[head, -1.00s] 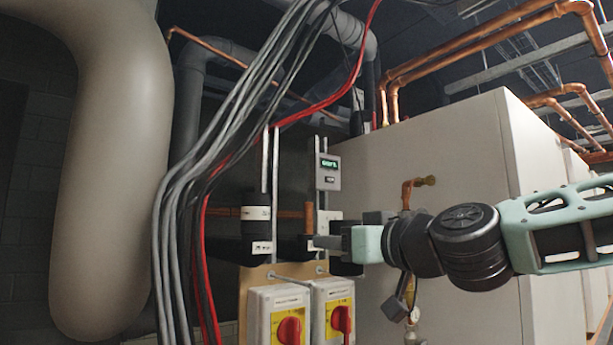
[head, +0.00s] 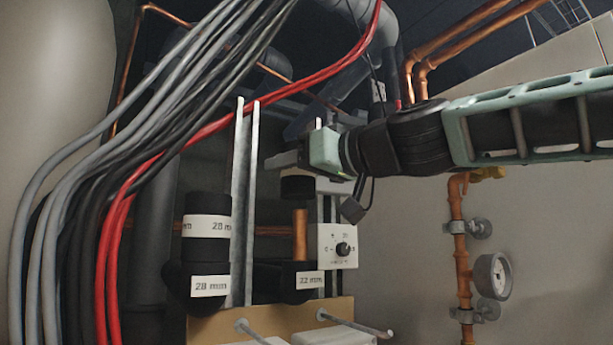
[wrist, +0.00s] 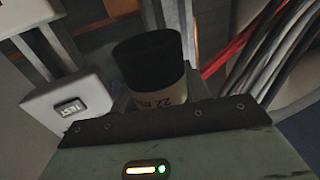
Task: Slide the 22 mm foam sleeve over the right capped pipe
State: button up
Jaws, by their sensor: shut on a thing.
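My gripper (head: 290,160) is shut on the 22 mm foam sleeve, a short black tube (head: 297,187) mostly hidden behind the gripper in the head view. In the wrist view, the sleeve (wrist: 150,60) stands between the jaws, with a white "22 mm" band near them. In the head view, the right pipe is a short upright copper stub (head: 300,234) above a black block labelled "22 mm" (head: 309,280). The sleeve is above this stub with a visible gap. How well they line up in depth I cannot tell.
A black sleeve (head: 206,202) labelled "28 mm" stands on the left fitting. Metal rails (head: 241,210) rise between the two fittings. Grey and red cables (head: 110,150) hang at the left. A white dial box (head: 339,246) and a gauge (head: 491,276) are at the right.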

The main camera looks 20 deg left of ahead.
aim_at(307, 224)
jog(key=shift+w+a+r, duration=0.1)
jog(key=shift+w, duration=0.35)
jog(key=shift+f+b, duration=1.35)
jog(key=shift+f, duration=0.45)
jog(key=shift+s+f+b, duration=0.1)
jog(key=shift+f+b, duration=2.7)
jog(key=shift+b, duration=0.5)
jog(key=o, duration=0.7)
